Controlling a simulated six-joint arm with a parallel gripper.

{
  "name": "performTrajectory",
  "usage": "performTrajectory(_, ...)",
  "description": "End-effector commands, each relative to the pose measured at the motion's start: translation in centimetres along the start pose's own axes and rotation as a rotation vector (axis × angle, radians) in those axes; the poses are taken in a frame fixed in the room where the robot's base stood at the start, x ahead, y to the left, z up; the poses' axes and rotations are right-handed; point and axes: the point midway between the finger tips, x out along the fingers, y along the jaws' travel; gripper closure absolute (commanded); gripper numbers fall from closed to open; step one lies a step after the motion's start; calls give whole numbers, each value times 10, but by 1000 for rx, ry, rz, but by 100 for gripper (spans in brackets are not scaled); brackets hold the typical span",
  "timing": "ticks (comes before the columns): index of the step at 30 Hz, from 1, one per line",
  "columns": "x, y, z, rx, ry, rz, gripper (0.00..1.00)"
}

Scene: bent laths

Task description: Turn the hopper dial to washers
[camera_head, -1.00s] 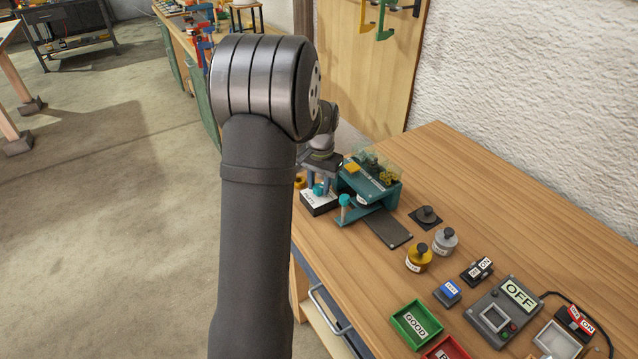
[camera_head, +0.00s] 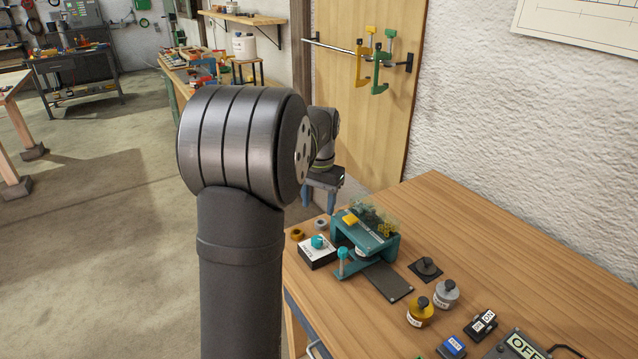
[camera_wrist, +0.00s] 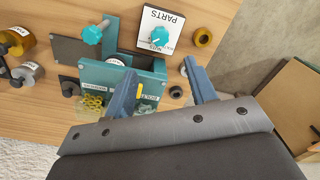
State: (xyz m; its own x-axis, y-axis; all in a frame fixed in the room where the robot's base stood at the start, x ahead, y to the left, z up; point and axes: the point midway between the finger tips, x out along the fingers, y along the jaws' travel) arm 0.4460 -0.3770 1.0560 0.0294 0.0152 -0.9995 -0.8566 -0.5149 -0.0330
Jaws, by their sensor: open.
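The hopper dial is a teal knob (camera_head: 318,242) on a white-topped dark box (camera_head: 314,255) at the table's left edge. In the wrist view, the knob (camera_wrist: 158,37) sits on the white face marked PARTS; the smaller words and the knob's setting are too small to read surely. The teal hopper stand (camera_head: 389,251) is right of the box, with a clear bin (camera_head: 376,216) holding yellowish pieces. In the wrist view, my gripper (camera_wrist: 158,72) shows both blue-grey fingers spread.
A dark plate (camera_head: 392,282), a black knob (camera_head: 427,267), a yellow jar (camera_head: 420,313) and a grey jar (camera_head: 446,294) lie to the right. Small rings (camera_head: 297,235) are behind the box.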

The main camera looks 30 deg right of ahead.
Motion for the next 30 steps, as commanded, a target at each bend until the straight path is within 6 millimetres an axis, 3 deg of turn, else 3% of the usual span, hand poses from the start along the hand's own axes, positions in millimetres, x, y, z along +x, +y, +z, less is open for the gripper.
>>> performTrajectory(4,-32,0,-1,0,4,-1,49)
performTrajectory(10,-53,0,0,0,1,0,49)
performTrajectory(30,-56,0,0,0,-1,0,49)
